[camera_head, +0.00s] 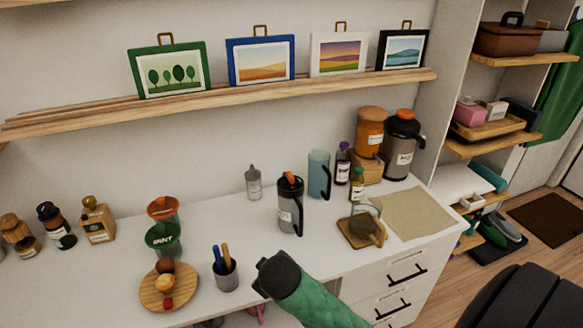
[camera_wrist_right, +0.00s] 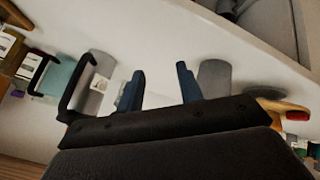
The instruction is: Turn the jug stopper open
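A grey jug (camera_head: 290,208) with a black lid and black handle stands upright mid-counter. A small orange-red stopper (camera_head: 288,177) shows on its lid; its turn position is too small to tell. A larger dark jug (camera_head: 402,155) with an orange top stands at the back right. My right arm's green forearm reaches in from below, its black wrist left of and nearer than the grey jug; its fingers are hidden there. In the wrist view my right gripper (camera_wrist_right: 158,72) has its blue fingers apart, empty, with the grey jug (camera_wrist_right: 97,95) to the left. My left gripper is out of view.
A pen cup (camera_head: 227,276) and a round wooden plate (camera_head: 152,297) stand left of my wrist. A teal pitcher (camera_head: 319,173) stands close behind the grey jug. A glass vessel on a wooden board (camera_head: 352,237) is to its right. A beige mat (camera_head: 416,212) is bare.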

